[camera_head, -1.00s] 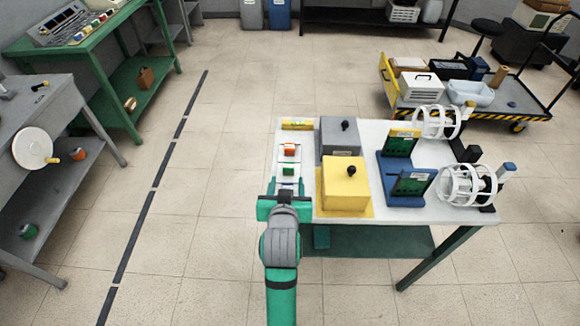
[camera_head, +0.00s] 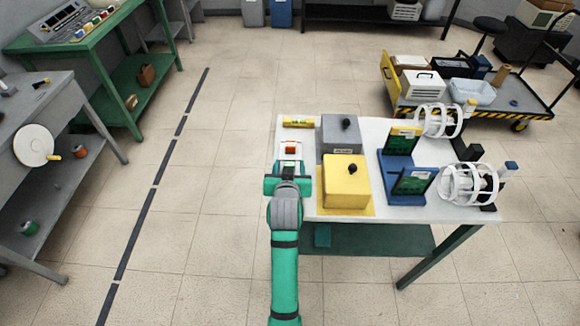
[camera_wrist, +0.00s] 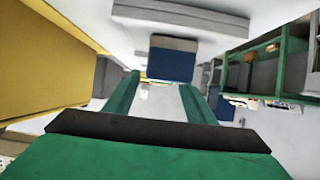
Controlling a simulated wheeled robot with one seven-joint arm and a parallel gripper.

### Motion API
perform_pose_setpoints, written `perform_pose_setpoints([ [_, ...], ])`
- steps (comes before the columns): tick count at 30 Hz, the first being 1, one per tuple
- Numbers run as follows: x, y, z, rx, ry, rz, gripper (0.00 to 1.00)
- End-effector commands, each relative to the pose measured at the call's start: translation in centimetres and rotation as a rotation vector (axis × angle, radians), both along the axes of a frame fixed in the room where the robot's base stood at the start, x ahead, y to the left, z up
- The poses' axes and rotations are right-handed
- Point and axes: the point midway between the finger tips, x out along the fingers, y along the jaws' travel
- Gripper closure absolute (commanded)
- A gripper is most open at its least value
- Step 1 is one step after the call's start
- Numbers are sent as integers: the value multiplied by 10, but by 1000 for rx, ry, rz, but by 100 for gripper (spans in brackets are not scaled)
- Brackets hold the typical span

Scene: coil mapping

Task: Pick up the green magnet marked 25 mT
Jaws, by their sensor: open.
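In the head view my gripper (camera_head: 287,172) is at the left edge of the white table, low and pointing away from me over the row of small magnets. Its two green fingers are apart. The green magnet is mostly or wholly hidden by the gripper, and I cannot tell whether it lies between the fingers. A red magnet (camera_head: 290,150) sits on a white card just beyond the gripper. In the wrist view the fingers (camera_wrist: 160,84) are spread, with no magnet clearly visible between them.
A yellow box (camera_head: 344,182) stands close on the gripper's right, with a grey box (camera_head: 340,135) behind it. A yellow bar (camera_head: 298,123) lies at the table's far left corner. Blue stands (camera_head: 403,178) and white coil frames (camera_head: 468,184) fill the right. Left of the table is open floor.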

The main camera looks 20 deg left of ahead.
Motion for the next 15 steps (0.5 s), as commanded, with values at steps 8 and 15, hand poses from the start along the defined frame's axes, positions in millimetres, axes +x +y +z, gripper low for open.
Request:
perform_pose_setpoints([
  [8, 0, -1, 0, 0, 0, -1, 79],
  [15, 0, -2, 0, 0, -1, -3, 100],
])
